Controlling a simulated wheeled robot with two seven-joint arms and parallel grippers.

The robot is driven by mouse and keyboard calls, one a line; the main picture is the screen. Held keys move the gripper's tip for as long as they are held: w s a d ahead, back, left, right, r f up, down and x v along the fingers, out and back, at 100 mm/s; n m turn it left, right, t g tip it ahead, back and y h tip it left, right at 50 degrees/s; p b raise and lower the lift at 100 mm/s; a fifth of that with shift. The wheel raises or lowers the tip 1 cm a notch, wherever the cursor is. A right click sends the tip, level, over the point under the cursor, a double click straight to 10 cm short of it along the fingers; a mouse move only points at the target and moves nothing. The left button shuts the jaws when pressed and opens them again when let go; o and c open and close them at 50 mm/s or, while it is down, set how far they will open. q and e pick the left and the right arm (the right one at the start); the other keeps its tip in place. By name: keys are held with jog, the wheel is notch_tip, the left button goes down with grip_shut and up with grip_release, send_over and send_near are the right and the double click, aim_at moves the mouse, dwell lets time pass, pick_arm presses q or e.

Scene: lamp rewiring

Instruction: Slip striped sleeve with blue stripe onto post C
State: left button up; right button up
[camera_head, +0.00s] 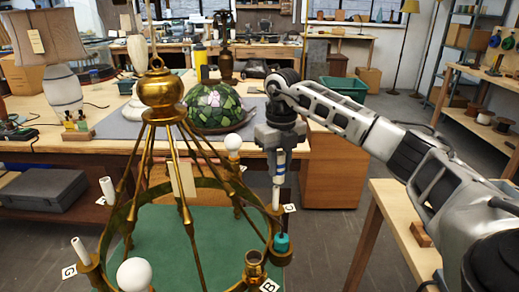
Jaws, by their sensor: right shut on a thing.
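My right gripper (280,146) points down at the right side of the brass chandelier (158,95). It is shut on a white sleeve with a blue stripe (279,167), which hangs upright below the fingers. A white upright piece (276,198) stands directly under the sleeve on the chandelier ring, beside the label C (290,208). I cannot tell whether the sleeve's lower end touches or surrounds it. A teal holder (281,242) sits on the ring just below. My left gripper is not in view.
The ring also bears white bulbs (134,274), white sleeves (80,250) and a bare brass socket (255,264) by label B (269,286). A stained-glass shade (214,106) and a fabric-shaded lamp (46,38) stand on the bench behind.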

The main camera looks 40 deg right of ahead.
aim_at(276, 187)
jog(key=shift+w, duration=0.45)
jog(key=shift+w+f, duration=0.15)
jog(key=shift+f, duration=0.05)
jog(key=shift+s+f+b, duration=0.3)
jog(key=shift+f+b, duration=0.1)
jog(key=shift+f, duration=0.05)
jog(key=shift+s+f, duration=0.1)
jog(key=shift+f, duration=0.2)
notch_tip(276, 187, down, 2)
jog(key=shift+f+b, duration=0.15)
jog(key=shift+b, duration=0.95)
notch_tip(276, 187, down, 3)
jog(key=b, duration=0.3)
jog(key=shift+f, duration=0.15)
jog(key=shift+f+b, duration=0.35)
jog(key=shift+f, duration=0.35)
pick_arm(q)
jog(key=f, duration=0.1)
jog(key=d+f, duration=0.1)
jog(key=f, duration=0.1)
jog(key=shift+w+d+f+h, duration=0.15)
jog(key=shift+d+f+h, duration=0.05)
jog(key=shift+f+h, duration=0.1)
pick_arm(e)
jog(key=shift+f, duration=0.3)
